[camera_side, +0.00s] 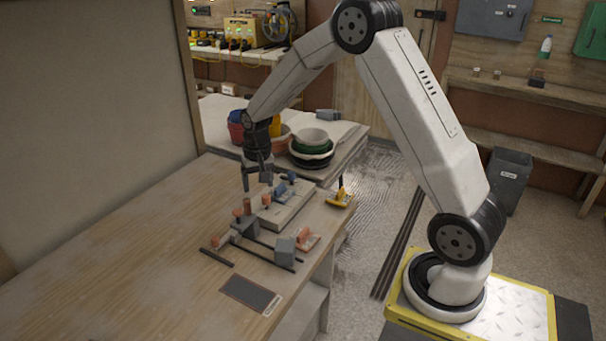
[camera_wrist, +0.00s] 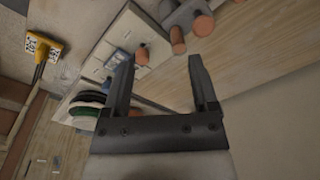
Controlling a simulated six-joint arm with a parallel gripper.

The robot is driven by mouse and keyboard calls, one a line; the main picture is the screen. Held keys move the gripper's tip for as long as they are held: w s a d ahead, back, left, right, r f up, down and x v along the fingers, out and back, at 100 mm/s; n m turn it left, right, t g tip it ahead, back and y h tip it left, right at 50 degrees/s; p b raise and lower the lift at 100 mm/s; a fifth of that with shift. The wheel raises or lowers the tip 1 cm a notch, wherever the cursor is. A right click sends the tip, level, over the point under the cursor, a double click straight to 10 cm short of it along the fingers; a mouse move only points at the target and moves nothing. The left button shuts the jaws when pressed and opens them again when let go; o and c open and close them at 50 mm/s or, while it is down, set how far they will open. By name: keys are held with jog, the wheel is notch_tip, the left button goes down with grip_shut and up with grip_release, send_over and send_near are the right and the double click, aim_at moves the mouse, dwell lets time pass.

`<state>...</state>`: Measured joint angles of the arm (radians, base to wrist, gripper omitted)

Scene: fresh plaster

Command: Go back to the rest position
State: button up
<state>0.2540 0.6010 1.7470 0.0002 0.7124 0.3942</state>
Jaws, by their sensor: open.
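My gripper (camera_side: 257,177) hangs from my white arm over the far part of the wooden workbench (camera_side: 120,240). It is beside the pale board (camera_side: 287,207) that carries blue and orange parts, and apart from it. In the wrist view my gripper (camera_wrist: 161,82) has its two dark fingers spread with nothing between them. The pale board (camera_wrist: 128,38) shows beyond the fingertips there. The rest position itself is not marked in either view.
A clamp-like fixture with orange knobs (camera_side: 243,231) and a dark mat (camera_side: 250,293) lie on the bench. Stacked bowls (camera_side: 311,148) stand behind my gripper. A yellow tool (camera_side: 340,198) lies at the bench's right edge. The bench's left part is clear.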

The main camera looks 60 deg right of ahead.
jog(key=s+a+r+n, duration=0.1)
jog(key=s+a+n, duration=0.2)
jog(key=s+a, duration=0.3)
jog(key=s+a+r+n+t, duration=0.1)
jog(key=s+a+n, duration=0.3)
jog(key=s, duration=0.8)
jog(key=shift+s+a+r+t, duration=0.25)
jog(key=shift+a+t, duration=0.05)
jog(key=shift+a, duration=0.75)
